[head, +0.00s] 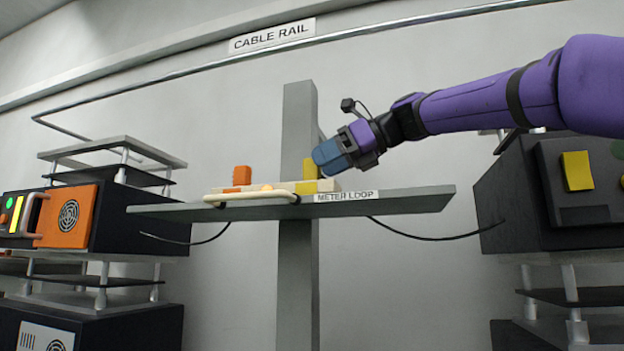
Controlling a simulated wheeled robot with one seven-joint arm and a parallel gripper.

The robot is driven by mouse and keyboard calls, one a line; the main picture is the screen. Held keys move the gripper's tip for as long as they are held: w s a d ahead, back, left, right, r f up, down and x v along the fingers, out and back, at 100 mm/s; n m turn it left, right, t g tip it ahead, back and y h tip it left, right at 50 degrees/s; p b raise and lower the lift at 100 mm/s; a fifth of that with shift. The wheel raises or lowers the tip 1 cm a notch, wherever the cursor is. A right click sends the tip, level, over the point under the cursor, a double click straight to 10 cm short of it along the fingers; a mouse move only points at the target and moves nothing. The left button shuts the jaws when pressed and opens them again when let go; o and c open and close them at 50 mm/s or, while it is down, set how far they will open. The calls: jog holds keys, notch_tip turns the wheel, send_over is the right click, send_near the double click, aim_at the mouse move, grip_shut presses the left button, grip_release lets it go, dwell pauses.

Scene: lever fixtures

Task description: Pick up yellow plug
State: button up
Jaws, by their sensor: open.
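The yellow plug (309,170) stands upright on a cream block on the grey shelf, right of the shelf's middle. A yellow patch (306,187) shows on the front of the block below it. My gripper (328,157) is at the plug's right side, with blue fingers pointing left and slightly down. The near finger overlaps the plug's right edge in the head view. The fingers are open. I cannot tell whether they touch the plug or stand around it.
An orange plug (242,176) stands on the cream block (331,184) further left. A cream handle (250,197) runs along the front edge of the shelf (420,199). Dark cables hang below. Equipment racks with an orange panel (68,217) and a yellow panel (577,171) flank the shelf.

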aim_at(304, 170)
jog(key=shift+s+x, duration=0.15)
jog(key=shift+x, duration=1.15)
jog(key=shift+s+x, duration=0.15)
jog(key=shift+x, duration=1.15)
jog(key=shift+a, duration=0.15)
jog(key=c, duration=1)
jog(key=shift+r, duration=0.15)
